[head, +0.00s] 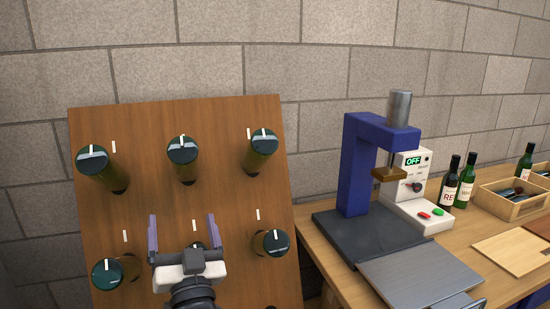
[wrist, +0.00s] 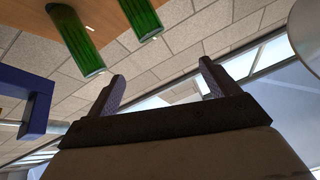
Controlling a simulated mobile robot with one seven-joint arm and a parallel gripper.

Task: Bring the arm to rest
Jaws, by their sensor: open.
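My gripper (head: 183,235) is open in the head view, with its two purple fingers pointing up and nothing between them. It stands in front of the lower part of a wooden riddling board (head: 150,210) and partly hides one of its bottles. In the wrist view, my gripper (wrist: 160,90) also shows open and empty, with the brick wall and a window behind the fingers. Several dark green bottles stick out of the board, each with a white mark on its end, among them an upper right one (head: 262,150) and a lower right one (head: 270,243).
Right of the board, a wooden bench (head: 470,236) holds a blue press (head: 358,165), a control box (head: 408,190) reading OFF and a grey plate (head: 420,272). Labelled bottles (head: 450,182) and a wooden crate (head: 512,206) stand further right. Bottles (wrist: 75,40) hang near the wrist camera.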

